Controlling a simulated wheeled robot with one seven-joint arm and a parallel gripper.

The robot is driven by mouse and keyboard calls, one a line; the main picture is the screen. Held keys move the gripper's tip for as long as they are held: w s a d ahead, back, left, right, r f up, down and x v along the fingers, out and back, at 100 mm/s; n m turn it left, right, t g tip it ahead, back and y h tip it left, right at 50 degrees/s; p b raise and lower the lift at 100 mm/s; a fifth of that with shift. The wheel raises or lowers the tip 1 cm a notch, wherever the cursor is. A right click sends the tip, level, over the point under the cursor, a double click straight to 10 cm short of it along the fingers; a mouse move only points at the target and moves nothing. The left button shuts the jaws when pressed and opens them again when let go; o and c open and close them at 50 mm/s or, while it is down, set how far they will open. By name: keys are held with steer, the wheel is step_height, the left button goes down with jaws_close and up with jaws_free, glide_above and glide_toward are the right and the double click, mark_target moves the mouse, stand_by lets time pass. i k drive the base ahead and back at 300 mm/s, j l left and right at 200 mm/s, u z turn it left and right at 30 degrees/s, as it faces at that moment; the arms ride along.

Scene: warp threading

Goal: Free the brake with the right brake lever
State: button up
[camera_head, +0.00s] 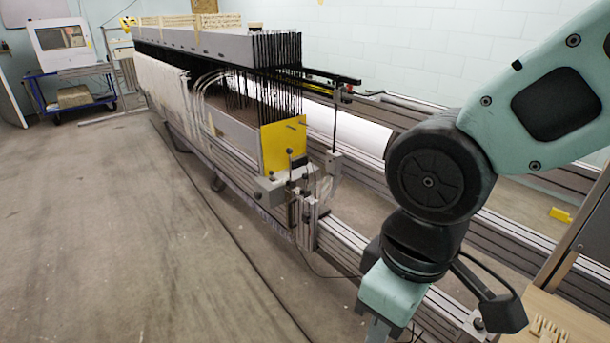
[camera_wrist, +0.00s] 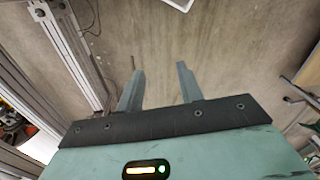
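The long warp-threading machine (camera_head: 205,42) runs away from me in the head view. At its near end, beside a yellow plate (camera_head: 284,145), is a cluster of small levers with dark knobs (camera_head: 290,153) on a grey block; I cannot tell which one, if any, is the right brake lever. My gripper (camera_wrist: 160,78) shows two separated fingers in the wrist view, with only floor between them. It is open and empty, apart from the machine. In the head view only its upper part shows, at the bottom edge.
Metal rails (camera_head: 375,262) extend from the machine toward the lower right, beneath my arm. A cable (camera_head: 312,262) hangs near the machine's end. A wooden table (camera_head: 565,318) stands at the lower right. Open concrete floor (camera_head: 110,230) lies to the left.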

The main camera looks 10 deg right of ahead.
mark_target(305, 175)
steer(key=i+j, duration=0.2)
steer(key=j, duration=0.2)
steer(key=i+j, duration=0.25)
steer(key=j, duration=0.15)
steer(key=i+j, duration=0.2)
steer(key=j, duration=0.2)
steer(key=i+j, duration=0.25)
steer(key=j, duration=0.15)
steer(key=i+l, duration=0.15)
steer(key=i, duration=0.2)
steer(key=i+l+z, duration=0.1)
steer(key=i, duration=0.25)
steer(key=i+l, duration=0.1)
steer(key=l, duration=0.15)
steer(key=i+l, duration=0.1)
steer(key=l, duration=0.1)
